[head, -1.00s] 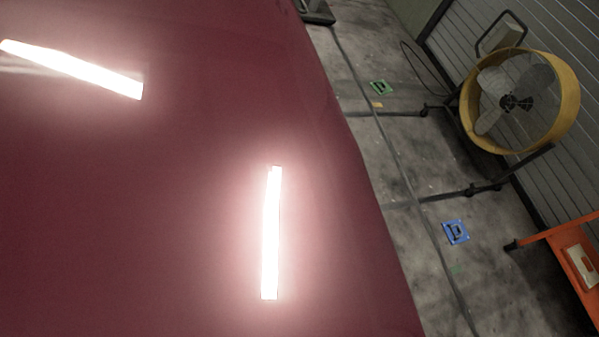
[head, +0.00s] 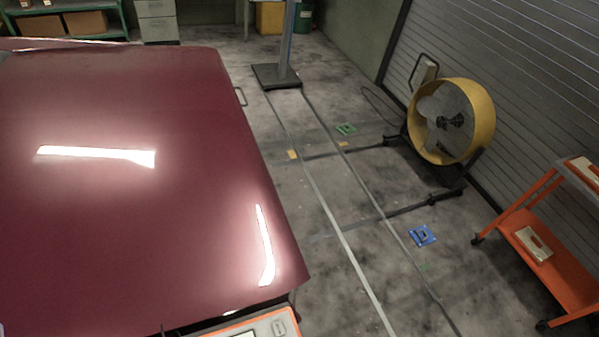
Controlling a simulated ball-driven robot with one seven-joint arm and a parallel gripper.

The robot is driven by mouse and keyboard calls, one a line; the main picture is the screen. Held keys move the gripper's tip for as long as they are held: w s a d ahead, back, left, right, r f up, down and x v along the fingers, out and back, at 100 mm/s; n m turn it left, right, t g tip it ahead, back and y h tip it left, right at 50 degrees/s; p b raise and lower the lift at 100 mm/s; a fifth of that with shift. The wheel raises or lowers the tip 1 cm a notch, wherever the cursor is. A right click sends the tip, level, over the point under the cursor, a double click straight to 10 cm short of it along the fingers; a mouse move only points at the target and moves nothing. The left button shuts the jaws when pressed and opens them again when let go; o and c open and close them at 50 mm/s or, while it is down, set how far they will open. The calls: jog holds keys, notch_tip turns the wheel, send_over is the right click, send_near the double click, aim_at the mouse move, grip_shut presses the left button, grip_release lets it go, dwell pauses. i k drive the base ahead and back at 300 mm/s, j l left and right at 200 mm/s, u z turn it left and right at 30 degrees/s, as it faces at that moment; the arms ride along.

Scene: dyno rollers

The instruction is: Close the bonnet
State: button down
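The bonnet (head: 130,200) is a glossy dark red panel that fills the left half of the head view. Two bright lamp reflections lie on it. Its near edge runs along the bottom of the picture and its right edge runs up toward the back. A dark strip shows under its near right corner. I cannot tell from here whether the bonnet is raised or down, and what is under it is hidden. My gripper is not in view.
An orange-edged pale tray or trolley top (head: 262,326) shows at the bottom, close to the bonnet's near edge. A yellow fan (head: 480,115) and an orange trolley (head: 545,262) stand at the right. A post on a dark base (head: 277,77) stands behind.

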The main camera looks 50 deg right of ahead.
aim_at(139, 193)
jog(key=l+u, duration=0.1)
jog(key=l, duration=0.7)
jog(key=i+l, duration=0.1)
jog(key=l, duration=0.7)
jog(key=i+l+u, duration=0.1)
jog(key=i+l, duration=0.45)
